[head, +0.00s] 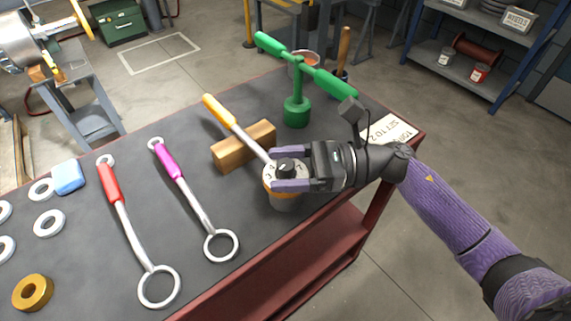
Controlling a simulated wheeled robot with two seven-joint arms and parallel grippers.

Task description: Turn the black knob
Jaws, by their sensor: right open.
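The black knob (286,165) sits on top of a round casing (284,203) with an orange band and a white dial face carrying dark marks. The casing stands near the front right edge of the workbench. My right gripper (276,169) comes in from the right, with one finger on the far side of the knob and one on the near side. Its jaws are open around the knob; I cannot tell whether either finger touches it. The fingers hide part of the dial. A white card (388,129) reading "SET TO 2" lies behind my right wrist. My left gripper is out of view.
A yellow-handled wrench (221,111) rests over a wooden block (243,147) and reaches to the casing. A green T-shaped tool (297,91) stands behind. Magenta (166,161) and red (109,183) wrenches lie left, with rings (49,222) and a blue block (68,176).

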